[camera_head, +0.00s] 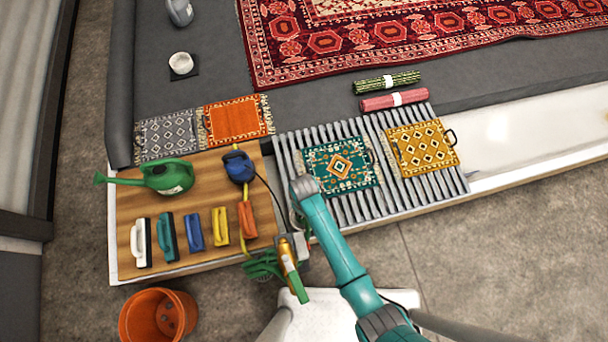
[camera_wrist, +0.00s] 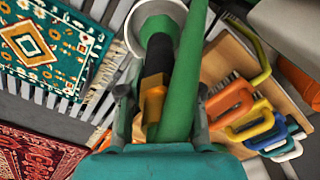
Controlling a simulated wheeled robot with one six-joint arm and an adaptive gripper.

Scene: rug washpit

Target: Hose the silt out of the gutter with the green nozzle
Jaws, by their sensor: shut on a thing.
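The green nozzle, with a yellow-orange body (camera_head: 289,257) and a green end, is beside the wooden board's front right corner in the head view. My gripper (camera_head: 290,243) is shut on it. In the wrist view the green nozzle (camera_wrist: 181,85) lies between my gripper's fingers (camera_wrist: 163,118), with a black and orange part beside it. A pale round rim with green inside shows beyond it; I cannot tell whether they touch. The gutter (camera_head: 530,135) is the long white channel at right, with a faint beige tint. Its left stretch is hidden under slats and mats.
The slatted rack (camera_head: 435,193) bears a teal mat (camera_head: 340,165) and a yellow mat (camera_head: 422,148). The wooden board (camera_head: 190,252) holds a green watering can (camera_head: 168,176), a blue-headed tool (camera_head: 239,166) and several brushes. An orange pot (camera_head: 157,317) stands on the floor.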

